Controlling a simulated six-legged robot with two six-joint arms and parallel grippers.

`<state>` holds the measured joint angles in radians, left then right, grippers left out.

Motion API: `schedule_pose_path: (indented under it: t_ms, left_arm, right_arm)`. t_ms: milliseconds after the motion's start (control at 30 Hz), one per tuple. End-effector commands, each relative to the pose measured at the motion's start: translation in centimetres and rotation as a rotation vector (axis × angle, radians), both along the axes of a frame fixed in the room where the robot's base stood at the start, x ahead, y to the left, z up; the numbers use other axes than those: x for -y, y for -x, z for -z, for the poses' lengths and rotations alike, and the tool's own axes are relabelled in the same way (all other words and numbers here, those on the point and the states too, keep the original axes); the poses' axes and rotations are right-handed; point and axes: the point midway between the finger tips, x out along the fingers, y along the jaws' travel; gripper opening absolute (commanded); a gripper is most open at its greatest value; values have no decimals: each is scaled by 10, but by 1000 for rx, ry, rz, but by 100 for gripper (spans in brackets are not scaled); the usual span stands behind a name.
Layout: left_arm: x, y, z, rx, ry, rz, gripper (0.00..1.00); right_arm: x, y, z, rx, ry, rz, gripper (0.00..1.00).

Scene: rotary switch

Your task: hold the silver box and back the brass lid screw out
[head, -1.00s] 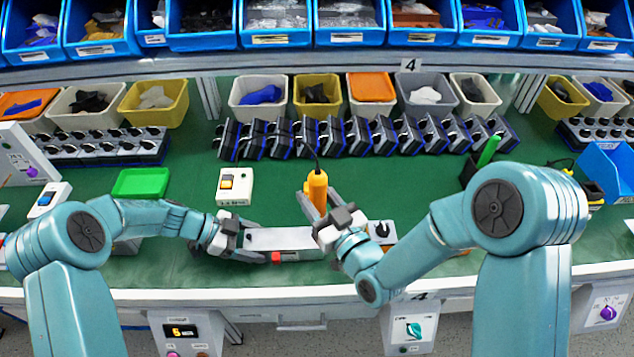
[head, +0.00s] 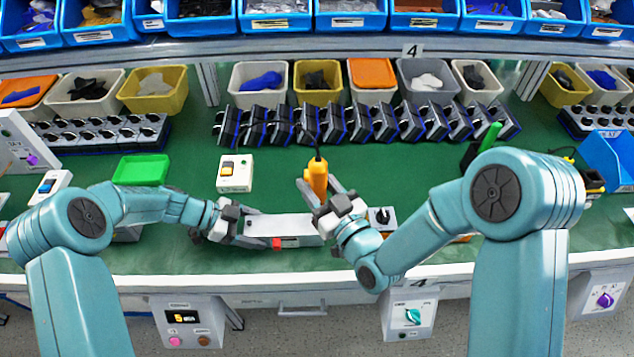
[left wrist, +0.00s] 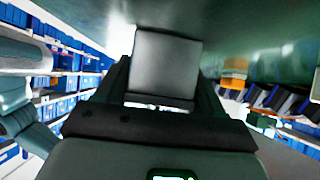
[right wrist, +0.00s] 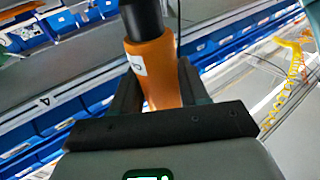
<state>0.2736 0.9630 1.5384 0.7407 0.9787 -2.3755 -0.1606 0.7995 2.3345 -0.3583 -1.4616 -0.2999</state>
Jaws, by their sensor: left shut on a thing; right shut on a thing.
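The silver box (head: 285,228) lies on the green bench top in the head view, with a small red part (head: 277,243) at its front. My left gripper (head: 247,230) is shut on its left end; the left wrist view shows the box (left wrist: 163,65) between the fingers. My right gripper (head: 322,197) is shut on an orange driver (head: 317,178) with a black cord, above the box's right end. The driver handle (right wrist: 154,75) sits between the fingers in the right wrist view. The brass screw and the driver's tip are hidden, so I cannot tell whether they touch.
A white switch box (head: 235,173) stands behind the silver box. A small rotary switch (head: 381,218) is close to its right. A row of dark switch units (head: 365,124) stands behind, with bins beyond.

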Motion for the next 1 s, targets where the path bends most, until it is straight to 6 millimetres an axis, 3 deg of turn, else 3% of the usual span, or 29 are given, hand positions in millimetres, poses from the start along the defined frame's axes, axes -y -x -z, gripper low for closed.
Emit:
schedule_pose_path:
  t_ms: [1000]
  left_arm:
    - [0,0,0,-1,0,1,13]
  right_arm:
    - [0,0,10,0,0,0,0]
